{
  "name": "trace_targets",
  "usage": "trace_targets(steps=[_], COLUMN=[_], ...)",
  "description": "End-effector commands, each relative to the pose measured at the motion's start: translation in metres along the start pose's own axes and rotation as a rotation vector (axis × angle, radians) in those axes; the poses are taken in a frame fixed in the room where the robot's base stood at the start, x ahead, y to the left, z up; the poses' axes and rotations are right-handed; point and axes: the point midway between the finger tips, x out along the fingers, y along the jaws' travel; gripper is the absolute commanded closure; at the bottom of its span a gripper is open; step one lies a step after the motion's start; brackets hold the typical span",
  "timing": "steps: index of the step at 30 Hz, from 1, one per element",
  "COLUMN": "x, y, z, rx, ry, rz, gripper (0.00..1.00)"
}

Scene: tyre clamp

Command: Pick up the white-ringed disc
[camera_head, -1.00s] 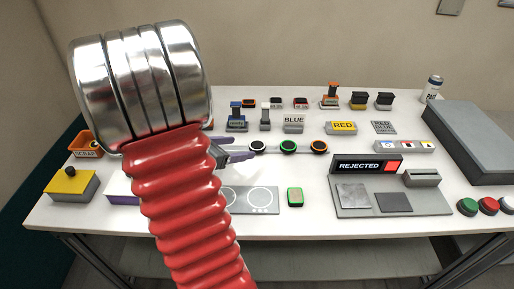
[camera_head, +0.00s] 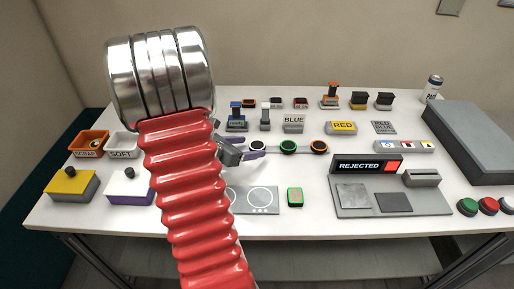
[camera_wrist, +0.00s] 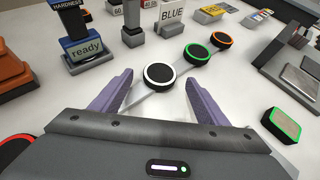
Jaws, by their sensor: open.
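The white-ringed disc (camera_wrist: 160,75) is black with a white rim and lies on the table at the left end of a row of discs. In the wrist view it sits just ahead of and between the two purple fingers of my gripper (camera_wrist: 162,92). In the head view the disc (camera_head: 257,145) is just beyond my gripper (camera_head: 250,153), partly hidden. My gripper is open and empty. A green-ringed disc (camera_wrist: 197,54) and an orange-ringed disc (camera_wrist: 221,40) lie to its right.
A "ready" hardness stand (camera_wrist: 86,48) stands left of the disc, and a BLUE block (camera_wrist: 172,17) behind it. A green-edged device (camera_wrist: 282,125) lies to the right. The REJECTED station (camera_head: 367,165) stands further right. Scrap and soft bins (camera_head: 88,145) are at left.

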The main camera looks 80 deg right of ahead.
Motion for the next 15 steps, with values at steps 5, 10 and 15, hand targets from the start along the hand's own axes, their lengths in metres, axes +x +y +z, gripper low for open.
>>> trace_targets(steps=[5, 10, 15], x=[0.018, 0.020, 0.020], y=[-0.001, 0.000, 0.000], z=[0.001, 0.001, 0.001], rx=[0.000, 0.000, 0.000], ry=[-0.001, -0.001, -0.001], rz=[-0.001, 0.000, 0.000], gripper=[0.32, 0.32, 0.32])
